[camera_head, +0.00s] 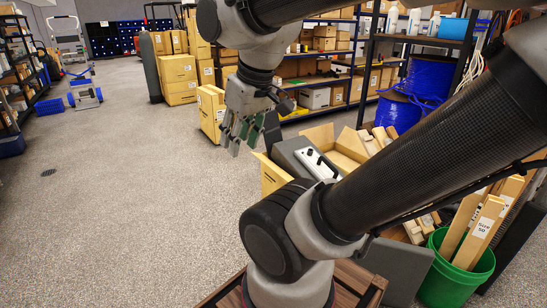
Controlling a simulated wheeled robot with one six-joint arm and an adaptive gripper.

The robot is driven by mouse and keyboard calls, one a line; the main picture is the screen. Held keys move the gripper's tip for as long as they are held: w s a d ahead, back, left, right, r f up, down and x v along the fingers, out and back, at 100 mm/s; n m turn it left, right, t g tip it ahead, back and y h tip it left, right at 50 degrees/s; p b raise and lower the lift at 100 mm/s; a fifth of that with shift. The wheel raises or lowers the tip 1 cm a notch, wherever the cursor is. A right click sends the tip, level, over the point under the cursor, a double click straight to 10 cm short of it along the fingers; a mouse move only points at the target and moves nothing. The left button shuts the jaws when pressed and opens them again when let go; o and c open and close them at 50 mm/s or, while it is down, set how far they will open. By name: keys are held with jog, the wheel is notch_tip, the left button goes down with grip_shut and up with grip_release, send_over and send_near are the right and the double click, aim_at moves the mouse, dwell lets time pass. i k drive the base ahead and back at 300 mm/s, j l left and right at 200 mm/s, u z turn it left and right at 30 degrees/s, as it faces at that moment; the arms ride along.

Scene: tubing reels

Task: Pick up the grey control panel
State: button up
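The grey control panel (316,163) looks like a light plate with small dark knobs on a darker grey body.
The open cardboard box (345,150) and wooden pieces stand behind the panel. A green bucket (455,270) with wooden boards is at the lower right. Blue tubing reels (428,76) and shelves line the right. Stacked cartons (178,75) stand behind my gripper.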

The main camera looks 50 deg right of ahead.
aim_at(320, 169)
jog(key=i+j+z, duration=0.15)
jog(key=i+z, duration=0.35)
jog(key=i, duration=0.3)
jog(key=i+l+z, duration=0.1)
jog(key=z, duration=0.35)
jog(key=i+z, duration=0.45)
jog(key=i+j+z, duration=0.1)
jog(key=z, duration=0.35)
jog(key=i+z, duration=0.45)
